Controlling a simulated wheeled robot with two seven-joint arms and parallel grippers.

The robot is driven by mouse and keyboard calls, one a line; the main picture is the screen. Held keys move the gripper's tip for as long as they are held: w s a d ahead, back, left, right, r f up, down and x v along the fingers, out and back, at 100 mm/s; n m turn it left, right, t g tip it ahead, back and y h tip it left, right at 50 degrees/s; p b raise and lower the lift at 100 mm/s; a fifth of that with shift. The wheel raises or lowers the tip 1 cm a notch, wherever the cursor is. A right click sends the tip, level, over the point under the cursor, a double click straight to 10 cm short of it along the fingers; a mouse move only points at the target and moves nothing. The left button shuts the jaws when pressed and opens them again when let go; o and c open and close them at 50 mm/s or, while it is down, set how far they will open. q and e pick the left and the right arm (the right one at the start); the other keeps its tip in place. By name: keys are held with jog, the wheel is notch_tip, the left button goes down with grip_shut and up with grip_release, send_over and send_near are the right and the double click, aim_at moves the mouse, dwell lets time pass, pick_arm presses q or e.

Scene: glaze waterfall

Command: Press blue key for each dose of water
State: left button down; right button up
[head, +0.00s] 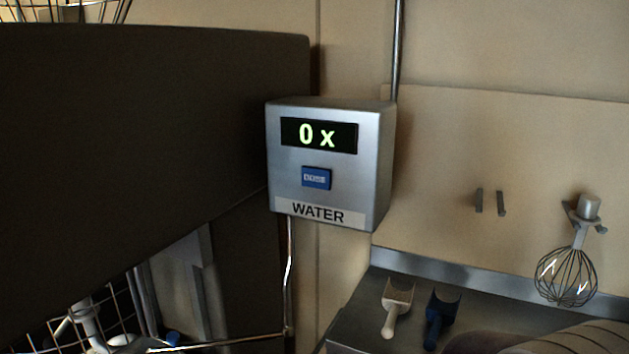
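A grey metal water dispenser box (380,165) hangs in the middle of the head view, labelled WATER. Its black display (345,136) reads "0 x" in green. The blue key (317,178) sits below the display, with small white lettering that seems to read DOSE. Nothing covers or touches the key. Neither of my grippers can be made out in this view.
A large dark panel (130,130) fills the left side, reaching the box. A wire rack (118,298) with white items is at lower left. A metal counter (362,318) holds a white scoop (397,303) and a blue scoop (440,312). A whisk (567,275) hangs at right.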

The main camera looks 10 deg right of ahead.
grip_shut()
dwell(1.3)
